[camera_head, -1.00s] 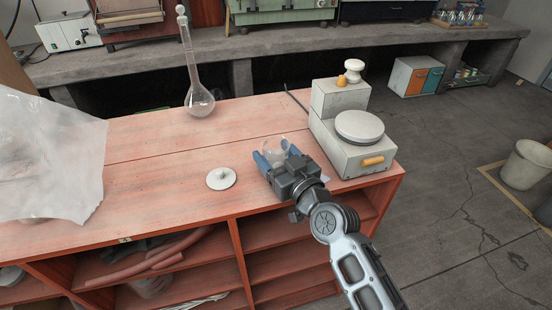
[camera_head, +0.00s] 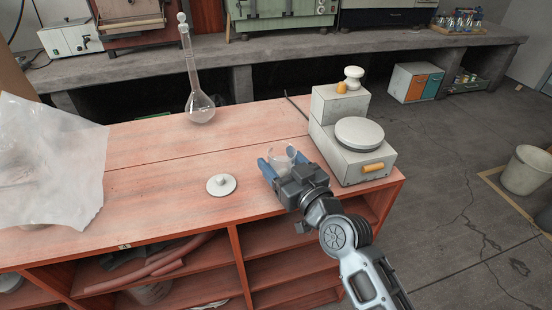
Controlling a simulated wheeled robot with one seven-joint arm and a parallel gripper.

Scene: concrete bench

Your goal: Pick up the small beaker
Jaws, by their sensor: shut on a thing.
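The small beaker (camera_head: 282,157) is clear glass and sits between the blue-tipped fingers of my gripper (camera_head: 279,160), over the wooden bench top (camera_head: 180,178). My gripper is shut on it, reaching in from the lower right. The gripper body hides the beaker's near lower part. I cannot tell whether the beaker's base touches the bench top.
A white disc with a knob (camera_head: 221,185) lies left of my gripper. A grey balance-like device (camera_head: 350,140) stands close on the right. A tall glass flask (camera_head: 200,105) stands at the back, and a translucent sheet (camera_head: 50,165) covers the left.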

